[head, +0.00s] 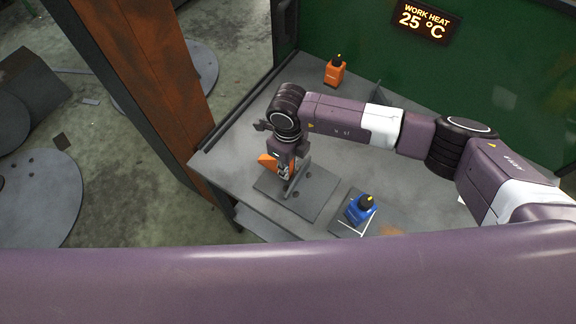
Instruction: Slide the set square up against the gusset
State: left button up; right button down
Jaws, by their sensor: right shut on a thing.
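My right gripper (284,177) points down over a flat grey plate (318,206) on the workbench. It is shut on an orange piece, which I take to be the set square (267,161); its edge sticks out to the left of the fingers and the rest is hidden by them. A thin grey upright piece, seemingly the gusset (299,176), stands on the plate just right of the fingers. The gap between the two is hidden, so I cannot tell whether they touch. My left gripper is not in view.
An orange one (334,73) stands at the back near a dark upright fin (377,90). A rusty post (160,70) borders the workbench (232,150) on the left.

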jog(key=shift+d, duration=0.15)
jog(key=shift+s+d, duration=0.45)
jog(key=shift+d, duration=0.1)
dwell(1.2)
